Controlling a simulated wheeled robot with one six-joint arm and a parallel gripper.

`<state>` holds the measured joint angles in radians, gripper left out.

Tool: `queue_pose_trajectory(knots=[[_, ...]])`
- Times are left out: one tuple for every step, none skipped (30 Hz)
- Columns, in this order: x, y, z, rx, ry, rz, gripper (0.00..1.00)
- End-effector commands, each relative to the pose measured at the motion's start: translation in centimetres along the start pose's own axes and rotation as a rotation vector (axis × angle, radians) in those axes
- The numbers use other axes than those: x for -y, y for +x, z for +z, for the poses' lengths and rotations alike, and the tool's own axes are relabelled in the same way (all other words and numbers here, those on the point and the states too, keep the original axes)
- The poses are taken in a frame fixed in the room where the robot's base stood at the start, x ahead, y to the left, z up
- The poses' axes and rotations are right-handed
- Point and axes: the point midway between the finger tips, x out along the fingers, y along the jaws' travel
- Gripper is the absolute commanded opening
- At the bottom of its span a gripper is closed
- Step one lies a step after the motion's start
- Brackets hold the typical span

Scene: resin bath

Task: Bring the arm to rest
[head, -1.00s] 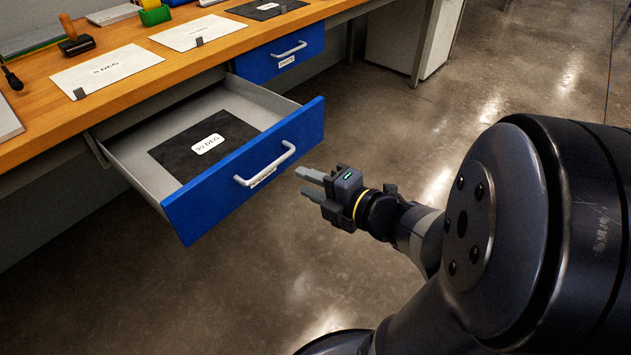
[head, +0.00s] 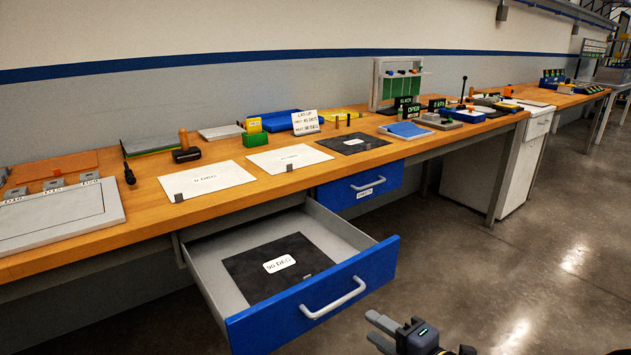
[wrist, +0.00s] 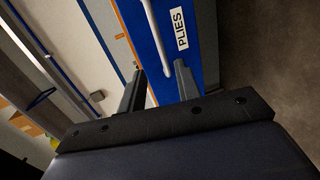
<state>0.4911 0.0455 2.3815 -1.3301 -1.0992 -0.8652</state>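My gripper (head: 379,332) shows at the bottom of the head view, right of the open drawer's silver handle and apart from it. Its two fingers are spread with nothing seen between them. In the wrist view the two fingers (wrist: 158,88) are also apart, with a blue drawer front labelled PLIES (wrist: 181,28) and its handle beyond them. The open blue drawer (head: 372,275) holds a black sheet (head: 245,270) with a white label that seems to read 90 DEG. Most of my arm is out of the head view.
A second blue drawer (head: 340,198) under the wooden bench (head: 235,215) is shut. White sheets (head: 205,180), a black roller (head: 187,154) and a sign (head: 305,122) are on the bench. A white cabinet (head: 520,165) stands further right. The floor (head: 470,270) beside the drawer is clear.

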Motion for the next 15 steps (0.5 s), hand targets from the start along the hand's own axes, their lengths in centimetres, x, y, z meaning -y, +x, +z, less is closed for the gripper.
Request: queue_pose_trajectory(knots=[[0.1, 0.5, -0.1, -0.004, -0.001, -0.001, 0.32], [0.2, 0.8, -0.1, -0.004, -0.001, -0.001, 0.32], [0.1, 1.2, -0.1, -0.005, 0.000, 0.000, 0.32], [0.2, 1.5, -0.1, -0.006, -0.001, -0.001, 0.32], [0.2, 1.8, -0.1, -0.005, 0.000, -0.001, 0.32], [0.2, 2.2, -0.1, -0.006, -0.001, -0.001, 0.32], [0.2, 2.6, -0.1, -0.006, -0.001, -0.001, 0.32], [0.2, 2.9, -0.1, -0.005, -0.001, -0.001, 0.32], [0.2, 3.4, -0.1, -0.006, -0.002, -0.001, 0.32], [0.2, 3.7, -0.1, -0.005, -0.001, 0.000, 0.32], [0.2, 4.1, -0.1, -0.006, -0.001, -0.001, 0.32], [0.2, 4.6, -0.1, -0.005, -0.001, -0.001, 0.32], [0.2, 5.0, -0.1, -0.006, -0.001, -0.001, 0.32], [0.2, 5.4, -0.1, -0.005, -0.001, -0.001, 0.32], [0.2, 5.9, -0.1, -0.006, 0.000, -0.001, 0.32]])
